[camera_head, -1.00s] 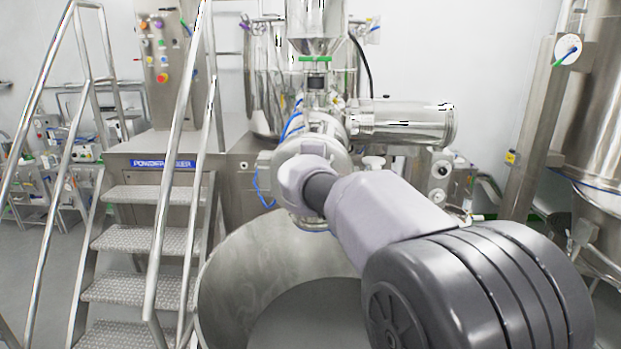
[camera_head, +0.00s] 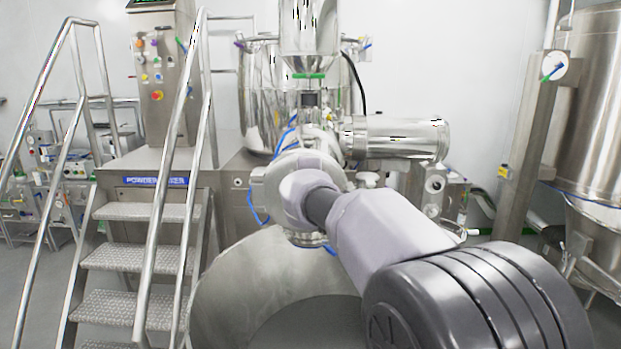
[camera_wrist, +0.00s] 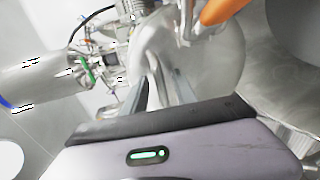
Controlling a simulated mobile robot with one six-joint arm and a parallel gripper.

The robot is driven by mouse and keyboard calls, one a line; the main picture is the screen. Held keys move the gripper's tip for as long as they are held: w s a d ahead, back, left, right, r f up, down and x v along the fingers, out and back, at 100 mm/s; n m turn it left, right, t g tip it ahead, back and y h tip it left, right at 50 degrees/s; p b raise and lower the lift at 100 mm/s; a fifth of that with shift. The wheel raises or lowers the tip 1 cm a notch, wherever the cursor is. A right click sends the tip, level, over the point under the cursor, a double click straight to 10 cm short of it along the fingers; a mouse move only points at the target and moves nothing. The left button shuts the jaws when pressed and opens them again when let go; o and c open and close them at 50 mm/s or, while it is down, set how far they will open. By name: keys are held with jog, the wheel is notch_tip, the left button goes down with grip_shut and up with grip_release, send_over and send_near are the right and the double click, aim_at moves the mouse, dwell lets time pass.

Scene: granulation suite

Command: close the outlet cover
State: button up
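A round steel cover (camera_head: 262,188) shows at the mill's outlet in the head view, partly hidden behind my arm. In the wrist view, a large, shiny, rounded steel part (camera_wrist: 215,60) fills the upper middle; I take it to be the cover, but cannot be sure. My gripper (camera_wrist: 163,85) points at it with its two fingers apart. A pale rim-like edge shows between the fingers; I cannot tell whether they touch it. In the head view my wrist hides the fingertips.
A large open steel bowl (camera_head: 232,285) stands below the outlet. Steps with handrails (camera_head: 140,255) are at the left. A horizontal steel cylinder (camera_head: 400,138) and a tall vessel (camera_head: 590,110) are at the right. An orange part (camera_wrist: 222,10) is close above the gripper.

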jog(key=b+v, duration=0.2)
jog(key=v, duration=1.5)
jog(key=shift+s, duration=0.25)
